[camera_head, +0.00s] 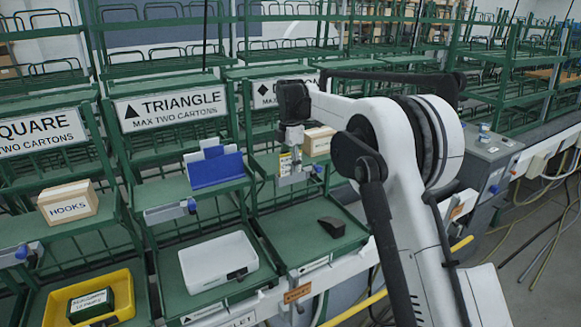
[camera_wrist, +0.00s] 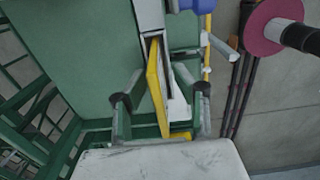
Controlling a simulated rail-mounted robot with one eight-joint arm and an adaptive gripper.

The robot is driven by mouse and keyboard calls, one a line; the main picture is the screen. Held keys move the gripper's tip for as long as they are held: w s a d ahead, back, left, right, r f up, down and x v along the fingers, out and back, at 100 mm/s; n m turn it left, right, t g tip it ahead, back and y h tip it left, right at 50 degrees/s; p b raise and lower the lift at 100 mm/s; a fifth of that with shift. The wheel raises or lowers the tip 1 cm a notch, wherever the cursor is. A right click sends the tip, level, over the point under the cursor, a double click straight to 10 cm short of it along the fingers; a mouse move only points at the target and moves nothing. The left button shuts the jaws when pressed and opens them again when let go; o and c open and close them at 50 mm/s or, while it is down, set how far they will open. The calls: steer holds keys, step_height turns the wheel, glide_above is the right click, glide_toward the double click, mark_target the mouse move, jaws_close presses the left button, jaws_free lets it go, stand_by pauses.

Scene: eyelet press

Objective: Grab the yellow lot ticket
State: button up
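The yellow lot ticket (camera_wrist: 157,88) shows almost edge-on in the wrist view, standing in a pale slotted holder (camera_wrist: 150,18). My gripper (camera_wrist: 161,101) is open, with one dark-tipped finger on each side of the ticket. Clear gaps show between the ticket and both fingers. In the head view my gripper (camera_head: 291,138) points down just above the holder (camera_head: 293,180) on the front of a green rack shelf. A small yellowish patch of the ticket (camera_head: 285,163) shows there, partly hidden by the gripper.
A blue knob (camera_head: 318,169) sits at the holder's right. A tan carton (camera_head: 319,141) stands close behind the gripper. A blue bin (camera_head: 215,170) and HOOKS carton (camera_head: 68,203) are left. A white box (camera_head: 218,262), black object (camera_head: 332,227) and yellow tray (camera_head: 62,300) are below.

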steer(key=shift+c, duration=0.3)
jaws_close()
